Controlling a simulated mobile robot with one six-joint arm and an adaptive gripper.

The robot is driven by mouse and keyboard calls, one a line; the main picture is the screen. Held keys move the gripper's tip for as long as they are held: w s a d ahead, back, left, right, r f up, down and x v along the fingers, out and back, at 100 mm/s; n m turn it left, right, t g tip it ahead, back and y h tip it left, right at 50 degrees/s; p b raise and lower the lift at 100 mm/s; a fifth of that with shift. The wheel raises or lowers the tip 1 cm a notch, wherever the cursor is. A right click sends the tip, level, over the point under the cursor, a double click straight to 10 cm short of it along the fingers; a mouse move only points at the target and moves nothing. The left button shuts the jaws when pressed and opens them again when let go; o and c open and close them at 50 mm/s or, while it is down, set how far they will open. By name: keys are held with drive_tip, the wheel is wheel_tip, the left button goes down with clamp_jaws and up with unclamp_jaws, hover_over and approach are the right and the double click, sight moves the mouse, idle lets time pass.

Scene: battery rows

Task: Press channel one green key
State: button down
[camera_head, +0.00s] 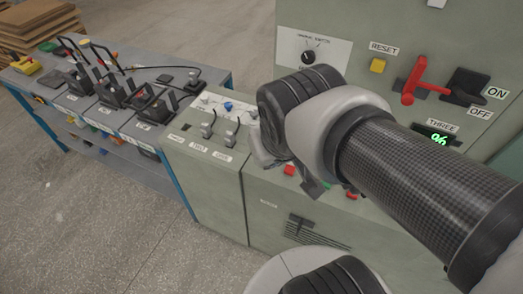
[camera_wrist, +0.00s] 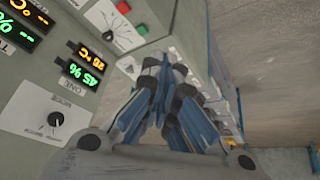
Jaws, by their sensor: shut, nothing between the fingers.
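My gripper (camera_wrist: 167,68) is shut, with its two dark fingertips drawn together and nothing between them. In the head view the arm's wrist hides most of it; a dark part (camera_head: 312,187) shows over the keys on the lower console. A green key (camera_wrist: 142,30) shows in the wrist view beyond the fingertips, next to a red key (camera_wrist: 123,7). The fingertips appear apart from it. In the head view a green key (camera_head: 327,185) shows just right of the gripper. I cannot read its channel label. A display labelled ONE (camera_wrist: 84,72) glows at left in the wrist view.
The upright panel carries a yellow RESET button (camera_head: 377,65), a red lever (camera_head: 415,80) and a display labelled THREE (camera_head: 436,135). Toggle levers (camera_head: 208,130) stand on the console left of the gripper. A bench (camera_head: 150,130) with battery gear adjoins it. Floor at left is clear.

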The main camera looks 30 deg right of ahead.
drive_tip(key=w+d+f+m+t+h+p, duration=0.1)
drive_tip(key=w+d+f+p, duration=0.1)
drive_tip(key=w+d, duration=0.4)
drive_tip(key=w+d+f+m+p, duration=0.15)
drive_tip(key=w+d, duration=0.25)
drive_tip(key=w, duration=0.5)
drive_tip(key=w+d+f+m+t+y+p, duration=0.1)
drive_tip(key=w+f+y+p, duration=0.3)
drive_tip(key=f, duration=1)
drive_tip(key=shift+w+f+m+t+y, duration=0.35)
drive_tip(key=shift+w+m+t, duration=0.25)
drive_tip(key=shift+t, duration=0.3)
drive_tip(key=shift+s, duration=0.1)
drive_tip(key=shift+f, duration=0.15)
wheel_tip(320, 180, down, 7)
drive_tip(key=b, duration=0.7)
drive_tip(key=shift+f+b, duration=0.15)
drive_tip(key=shift+b, duration=0.15)
drive_tip(key=shift+f+b, duration=0.35)
drive_tip(key=shift+f, duration=0.3)
